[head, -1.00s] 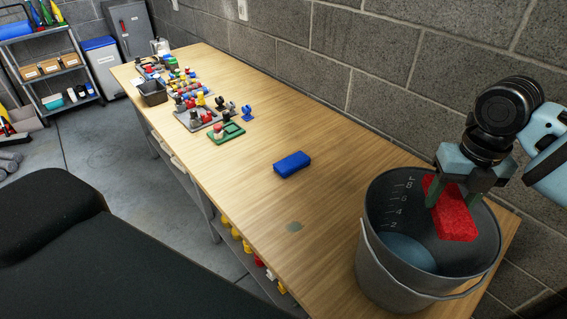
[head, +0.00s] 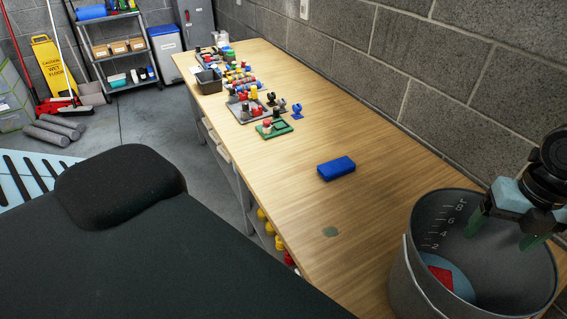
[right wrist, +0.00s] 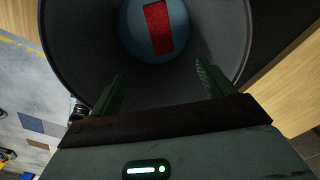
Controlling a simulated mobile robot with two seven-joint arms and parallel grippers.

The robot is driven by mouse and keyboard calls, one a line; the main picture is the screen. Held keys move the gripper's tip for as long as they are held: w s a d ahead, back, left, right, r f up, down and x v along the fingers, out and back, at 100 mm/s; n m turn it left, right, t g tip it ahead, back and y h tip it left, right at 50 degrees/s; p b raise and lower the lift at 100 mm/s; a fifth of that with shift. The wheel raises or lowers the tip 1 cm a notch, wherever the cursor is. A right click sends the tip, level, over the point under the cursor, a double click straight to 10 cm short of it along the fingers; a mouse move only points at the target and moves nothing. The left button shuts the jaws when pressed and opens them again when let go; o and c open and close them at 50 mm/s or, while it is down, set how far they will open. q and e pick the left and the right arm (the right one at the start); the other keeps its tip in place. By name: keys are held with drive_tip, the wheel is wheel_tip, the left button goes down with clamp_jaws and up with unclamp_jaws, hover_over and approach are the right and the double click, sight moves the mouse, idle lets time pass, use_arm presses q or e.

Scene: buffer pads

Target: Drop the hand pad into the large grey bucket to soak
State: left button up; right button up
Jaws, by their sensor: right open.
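The large grey bucket (head: 412,285) stands at the near right end of the wooden bench, with measuring marks on its inner wall and bluish liquid in the bottom. The red hand pad (head: 441,277) lies down in the liquid, partly hidden by the near wall in the head view. It shows whole as a red rectangle in the right wrist view (right wrist: 158,27). My right gripper (head: 506,232) is open and empty over the bucket's mouth, its green fingers apart and clear of the pad. My left gripper is not in view.
A blue pad (head: 336,168) lies alone on the bench (head: 300,190) left of the bucket. A green tray (head: 273,129) and several coloured small parts crowd the far end. A block wall (head: 420,80) runs along the back.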

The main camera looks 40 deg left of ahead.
drive_tip(key=shift+r, duration=0.15)
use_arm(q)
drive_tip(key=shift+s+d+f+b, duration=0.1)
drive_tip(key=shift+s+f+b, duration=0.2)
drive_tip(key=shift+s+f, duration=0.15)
use_arm(e)
wheel_tip(320, 180, up, 8)
drive_tip(key=shift+f, duration=0.2)
idle(0.3)
